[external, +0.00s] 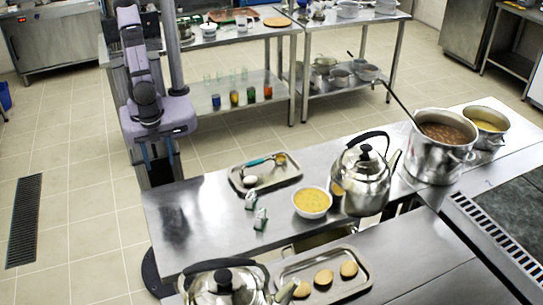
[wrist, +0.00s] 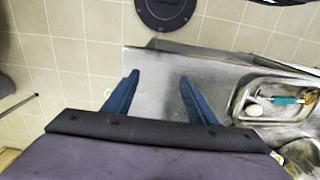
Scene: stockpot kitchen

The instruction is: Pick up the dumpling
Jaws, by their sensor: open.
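A small white rounded piece (external: 250,181), which looks like the dumpling though it could be an egg, lies at the left of a metal tray (external: 291,181) on the near steel counter. It also shows in the wrist view (wrist: 254,110) at the right, on the tray (wrist: 233,88). A teal-handled utensil (external: 258,161) lies beside it on the tray. My gripper (external: 157,160) is open and empty, left of the tray and apart from it. In the wrist view my gripper (wrist: 158,82) has its two blue fingers spread, with the counter's end between them.
Two small green-and-white pieces (external: 260,219) and a bowl of yellow food (external: 312,202) stand near the tray. A kettle (external: 361,178) and a large pot (external: 440,146) are farther right. The counter's left end (external: 170,218) is clear.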

